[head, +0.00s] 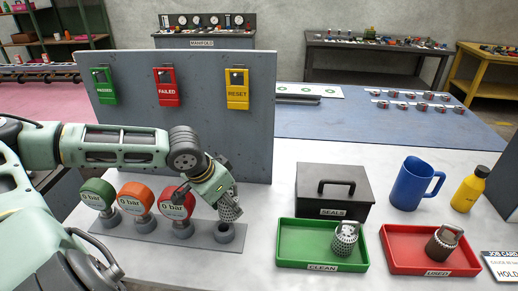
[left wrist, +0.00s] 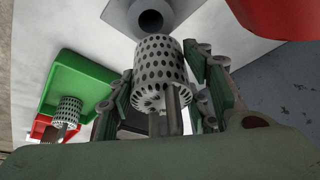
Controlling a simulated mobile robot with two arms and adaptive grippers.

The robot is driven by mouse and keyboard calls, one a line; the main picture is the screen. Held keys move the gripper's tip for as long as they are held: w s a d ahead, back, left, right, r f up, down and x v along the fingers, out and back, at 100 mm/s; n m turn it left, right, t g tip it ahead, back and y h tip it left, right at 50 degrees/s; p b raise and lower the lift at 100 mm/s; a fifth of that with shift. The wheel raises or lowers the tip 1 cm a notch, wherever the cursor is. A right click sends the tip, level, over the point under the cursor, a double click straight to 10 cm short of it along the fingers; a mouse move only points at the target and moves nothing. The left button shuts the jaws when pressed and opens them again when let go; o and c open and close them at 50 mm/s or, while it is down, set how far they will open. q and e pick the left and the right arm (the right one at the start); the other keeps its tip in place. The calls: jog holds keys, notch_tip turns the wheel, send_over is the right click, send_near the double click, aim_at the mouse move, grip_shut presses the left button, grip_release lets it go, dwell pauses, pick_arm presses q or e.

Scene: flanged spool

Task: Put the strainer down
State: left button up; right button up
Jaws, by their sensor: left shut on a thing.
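My left gripper (head: 222,192) is shut on a perforated grey metal strainer (head: 230,211), low over the right end of the gauge stand. In the left wrist view the strainer (left wrist: 160,62) sits between the two fingers (left wrist: 165,105), its holed basket pointing away from the palm. Just beyond it is an open grey round socket (left wrist: 150,14), which in the head view is the empty-looking socket (head: 224,232) on the stand plate. Whether the strainer touches the socket's rim cannot be told. My right gripper is not in view.
Green, orange and red gauges (head: 176,203) stand left of the socket. A green CLEAN tray (head: 290,245) holds a clean strainer (head: 345,238); a red USED tray (head: 400,258) holds a dirty one (head: 442,243). Behind are a SEALS box (head: 332,192), blue jug (head: 410,185), yellow bottle (head: 468,190) and tag board (head: 200,120).

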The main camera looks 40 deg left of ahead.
pick_arm(q)
jog(key=shift+s+d, duration=0.1)
jog(key=shift+d+f, duration=0.1)
jog(key=shift+d, duration=0.25)
jog(key=w+d+r+n, duration=0.1)
jog(key=d+r, duration=0.2)
jog(key=d, duration=0.7)
jog(key=w+d+r, duration=0.1)
jog(key=d+r, duration=0.2)
jog(key=d, duration=0.7)
jog(key=shift+w+d+r+n+y, duration=0.3)
jog(key=shift+n, duration=0.1)
jog(key=shift+f, duration=0.1)
